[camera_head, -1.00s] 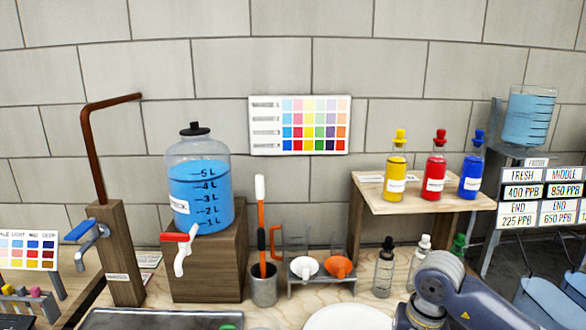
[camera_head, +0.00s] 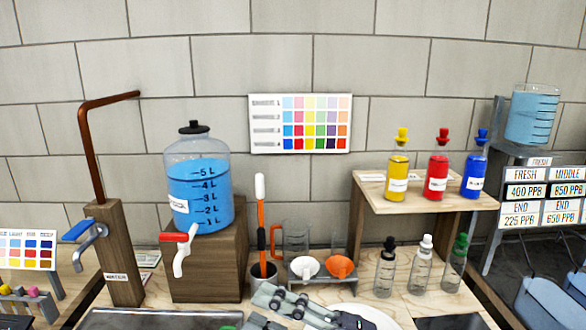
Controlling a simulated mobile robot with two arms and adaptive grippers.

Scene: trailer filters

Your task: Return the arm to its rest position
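My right gripper (camera_head: 260,308) is at the bottom edge in the middle of the head view, reaching in from the right and pointing left. Its two grey fingers look spread apart, with nothing seen between them; its lower part is cut off by the frame. It is in front of the cup holding the orange stick and left of the white plate (camera_head: 372,317), which it partly covers. My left gripper is out of view.
A blue-filled jar (camera_head: 201,195) stands on a wooden block. A stand with white and orange funnels (camera_head: 340,266) is behind the gripper. Three capped clear bottles (camera_head: 421,271) stand to its right, below a small shelf (camera_head: 421,204) with yellow, red and blue bottles.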

